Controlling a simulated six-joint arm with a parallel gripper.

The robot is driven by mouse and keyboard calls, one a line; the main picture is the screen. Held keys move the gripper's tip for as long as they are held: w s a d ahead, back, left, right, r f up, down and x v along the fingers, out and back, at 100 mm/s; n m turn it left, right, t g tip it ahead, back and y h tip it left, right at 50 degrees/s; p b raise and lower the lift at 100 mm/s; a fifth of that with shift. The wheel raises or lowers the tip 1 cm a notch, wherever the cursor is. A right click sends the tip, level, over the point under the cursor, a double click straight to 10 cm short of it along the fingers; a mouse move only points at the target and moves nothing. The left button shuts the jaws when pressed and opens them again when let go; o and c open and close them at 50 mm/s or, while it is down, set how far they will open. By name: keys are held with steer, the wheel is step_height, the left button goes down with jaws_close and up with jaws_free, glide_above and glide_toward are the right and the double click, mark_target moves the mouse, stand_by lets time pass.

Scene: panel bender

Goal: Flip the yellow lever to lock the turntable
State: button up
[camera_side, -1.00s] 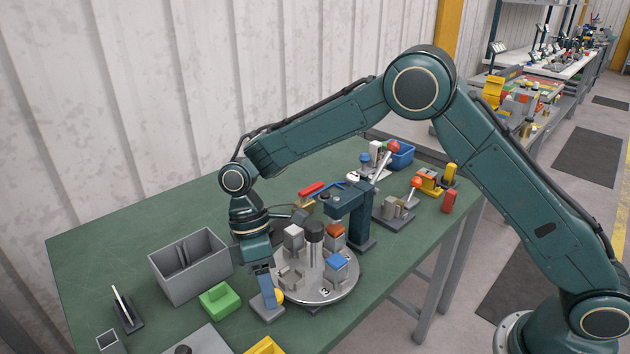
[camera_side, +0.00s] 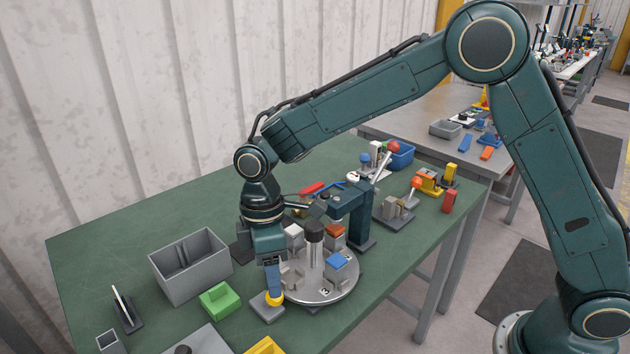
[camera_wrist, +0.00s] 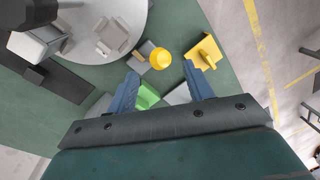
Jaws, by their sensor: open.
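The yellow lever shows as a round yellow knob (camera_side: 275,298) on a small grey base plate (camera_side: 266,312) at the front-left edge of the round grey turntable (camera_side: 325,294). In the wrist view the yellow knob (camera_wrist: 161,58) lies just beyond and between the fingertips, with the turntable (camera_wrist: 112,20) at upper left. My gripper (camera_side: 274,290) points down over the knob; in the wrist view its two blue fingers (camera_wrist: 161,73) are spread apart with nothing held. Whether a finger touches the knob cannot be told. The lever's shaft is mostly hidden.
The turntable carries several blocks and a dark-topped post (camera_side: 314,232). A teal column (camera_side: 352,215) stands behind it. The green table's back left is clear.

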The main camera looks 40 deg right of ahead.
step_height(320, 180, up, 9)
steer(key=w, duration=0.1)
steer(key=s+d+r+m+t, duration=0.4)
steer(key=s+d+r+m, duration=0.3)
steer(key=s+d+r, duration=0.3)
steer(key=shift+s+d+y, duration=0.3)
steer(key=shift+s+d, duration=1.35)
steer(key=shift+d, duration=1.3)
steer(key=shift+r, duration=0.1)
steer(key=shift+c, duration=0.2)
